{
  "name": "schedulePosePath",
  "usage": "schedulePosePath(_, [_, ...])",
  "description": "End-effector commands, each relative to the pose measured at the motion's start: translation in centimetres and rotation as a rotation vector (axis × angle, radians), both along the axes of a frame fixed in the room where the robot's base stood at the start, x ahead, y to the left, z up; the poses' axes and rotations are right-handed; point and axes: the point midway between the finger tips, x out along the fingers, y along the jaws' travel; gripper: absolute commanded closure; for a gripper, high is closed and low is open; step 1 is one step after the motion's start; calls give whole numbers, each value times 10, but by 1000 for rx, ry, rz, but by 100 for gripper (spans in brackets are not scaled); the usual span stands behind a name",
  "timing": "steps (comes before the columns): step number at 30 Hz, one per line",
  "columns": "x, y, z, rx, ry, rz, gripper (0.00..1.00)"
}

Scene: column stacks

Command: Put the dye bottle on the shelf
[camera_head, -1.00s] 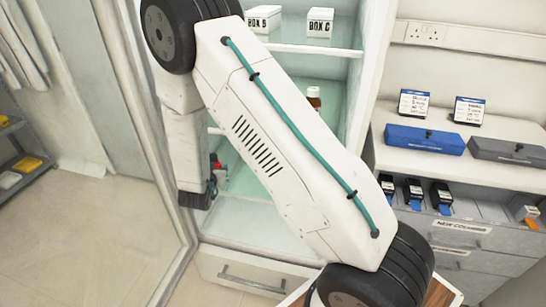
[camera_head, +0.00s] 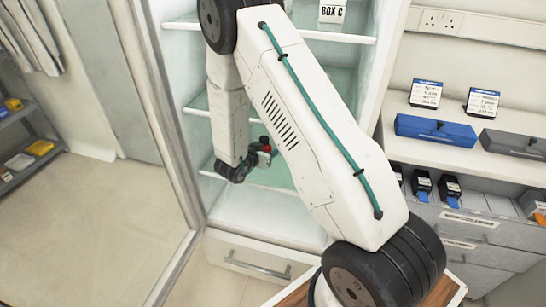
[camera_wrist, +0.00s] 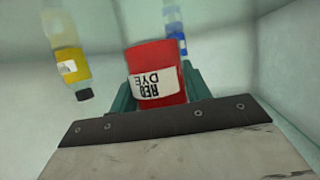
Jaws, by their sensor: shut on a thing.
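The dye bottle (camera_wrist: 157,62) is red, with a white label reading RED DYE upside down in the wrist view. My gripper (camera_wrist: 160,88) is shut on it, with teal fingers at both sides. In the head view a bit of the red bottle (camera_head: 265,143) shows beside my wrist, at the open cabinet's lower shelves. My gripper's fingers are mostly hidden there. The cabinet has pale glass shelves (camera_head: 338,37); my arm covers much of them. I cannot tell whether the bottle touches a shelf.
In the wrist view a yellow-labelled bottle (camera_wrist: 68,66) with a dark cap is at left, and a blue-labelled one (camera_wrist: 177,38) is partly hidden behind the dye bottle. BOX C (camera_head: 332,12) stands on the top shelf. A counter with a blue case (camera_head: 436,130) is at right.

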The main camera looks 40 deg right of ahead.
Motion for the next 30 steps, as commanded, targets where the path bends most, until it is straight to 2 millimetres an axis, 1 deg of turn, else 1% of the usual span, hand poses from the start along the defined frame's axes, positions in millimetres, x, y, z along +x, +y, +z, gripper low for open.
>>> schedulePosePath(1, [-2,-9,-1,0,0,-3,80])
schedulePosePath(3, [-3,-15,-1,0,0,-2,80])
schedulePosePath(9, [-5,-29,-3,0,0,-2,80])
schedulePosePath(15, [-5,-28,-34,1,3,2,80])
schedulePosePath(16, [-5,-28,-37,1,3,2,80])
schedulePosePath(27, [-4,-28,-41,1,0,1,80])
schedulePosePath(28, [-4,-28,-41,1,0,1,47])
schedulePosePath(30, [-4,-28,-41,1,0,1,31])
